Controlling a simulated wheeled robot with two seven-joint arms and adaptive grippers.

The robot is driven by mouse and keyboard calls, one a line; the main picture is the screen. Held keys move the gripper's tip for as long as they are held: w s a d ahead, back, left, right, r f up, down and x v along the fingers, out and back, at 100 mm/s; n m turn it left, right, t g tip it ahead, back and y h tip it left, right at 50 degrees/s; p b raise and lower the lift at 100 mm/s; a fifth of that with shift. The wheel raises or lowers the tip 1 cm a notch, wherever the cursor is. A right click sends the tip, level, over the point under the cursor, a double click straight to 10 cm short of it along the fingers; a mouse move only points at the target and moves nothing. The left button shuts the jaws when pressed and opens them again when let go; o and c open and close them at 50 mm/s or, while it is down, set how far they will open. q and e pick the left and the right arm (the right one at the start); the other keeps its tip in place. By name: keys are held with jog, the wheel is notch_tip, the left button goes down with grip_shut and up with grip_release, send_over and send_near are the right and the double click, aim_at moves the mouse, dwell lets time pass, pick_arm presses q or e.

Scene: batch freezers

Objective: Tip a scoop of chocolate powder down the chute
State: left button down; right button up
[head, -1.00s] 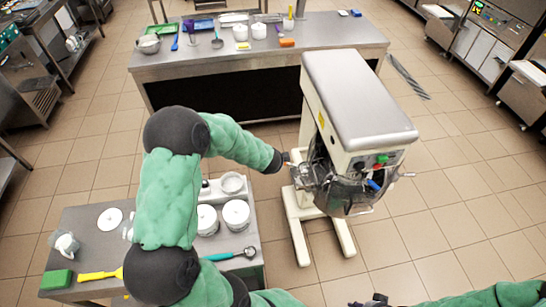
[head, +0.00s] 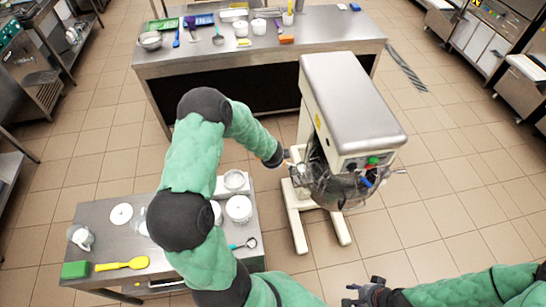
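A planetary mixer (head: 352,100) stands right of the near table, with a clear guard (head: 335,185) around its bowl area. I cannot make out the chute clearly. My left arm reaches across the near table, and its gripper (head: 287,162) is at the mixer's left side by the guard. Its fingers are too small and hidden to tell their state or any load. My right gripper (head: 351,294) is low in the picture, its dark fingers apart and empty, away from the mixer. A teal-handled scoop (head: 243,244) lies on the near table. No chocolate powder is distinguishable.
The near table (head: 95,221) holds white-lidded tubs (head: 238,209), a yellow spoon (head: 122,264), a green block (head: 75,269) and a clear jug (head: 81,237). A back table (head: 330,28) carries utensils and bowls. Tiled floor is free right of the mixer.

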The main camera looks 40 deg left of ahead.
pick_arm(q)
jog(key=shift+w+r+g+p, duration=0.2)
jog(key=shift+g+p, duration=0.3)
jog(key=shift+p, duration=2)
jog(key=shift+w+a+g+h+p, duration=0.1)
jog(key=shift+g+h+p, duration=0.3)
jog(key=shift+p, duration=0.6)
jog(key=shift+f+b, duration=0.1)
jog(key=shift+b, duration=0.2)
jog(key=shift+g, duration=0.5)
jog(key=shift+w, duration=0.1)
